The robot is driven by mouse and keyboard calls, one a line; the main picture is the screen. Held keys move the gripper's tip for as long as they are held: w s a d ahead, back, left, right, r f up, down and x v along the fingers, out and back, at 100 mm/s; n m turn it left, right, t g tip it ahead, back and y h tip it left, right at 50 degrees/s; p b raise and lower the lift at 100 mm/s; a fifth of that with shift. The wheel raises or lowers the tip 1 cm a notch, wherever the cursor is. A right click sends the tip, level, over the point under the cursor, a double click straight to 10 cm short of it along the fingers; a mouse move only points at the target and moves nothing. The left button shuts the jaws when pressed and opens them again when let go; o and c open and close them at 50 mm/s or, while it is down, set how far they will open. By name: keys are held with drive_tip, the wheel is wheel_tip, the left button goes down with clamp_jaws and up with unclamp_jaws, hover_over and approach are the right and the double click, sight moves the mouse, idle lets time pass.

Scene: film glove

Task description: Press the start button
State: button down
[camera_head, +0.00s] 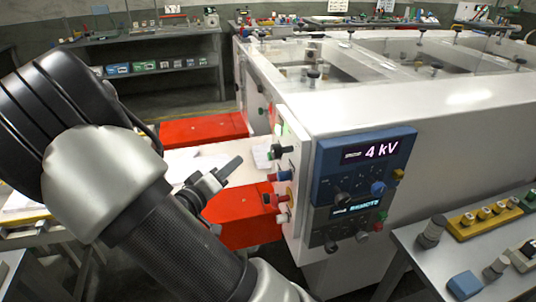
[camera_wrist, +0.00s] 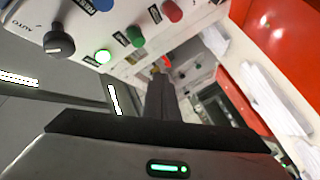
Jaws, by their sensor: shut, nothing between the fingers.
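The machine's white side panel (camera_head: 291,182) carries several coloured buttons and knobs, small and partly seen edge-on in the head view. I cannot read which button is labelled start. My gripper (camera_head: 238,161) is shut and empty, left of the panel. Its fingers (camera_wrist: 158,88) look apart from the buttons.
A blue control box (camera_head: 360,165) showing "4 kV" is on the machine's front face. A grey table (camera_head: 440,268) with small parts stands at right. A shelf bench (camera_head: 150,60) stands at the back left.

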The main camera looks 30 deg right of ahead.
drive_tip(key=shift+s+d+b, duration=0.15)
drive_tip(key=shift+s+d, duration=0.1)
drive_tip(key=shift+d, duration=0.6)
drive_tip(key=shift+s+d+b, duration=0.2)
drive_tip(key=shift+s+d, duration=0.05)
drive_tip(key=shift+d, duration=0.6)
drive_tip(key=shift+s+d+b, duration=0.15)
drive_tip(key=shift+s+d, duration=0.1)
drive_tip(key=shift+d, duration=0.6)
drive_tip(key=shift+s+d+b, duration=0.1)
drive_tip(key=shift+d+b, duration=0.3)
drive_tip(key=shift+b, duration=0.15)
drive_tip(key=shift+s+d+b, duration=0.15)
drive_tip(key=shift+d+b, duration=0.25)
drive_tip(key=shift+d, duration=0.05)
idle(0.5)
drive_tip(key=shift+w+a, duration=0.25)
drive_tip(key=shift+a, duration=0.6)
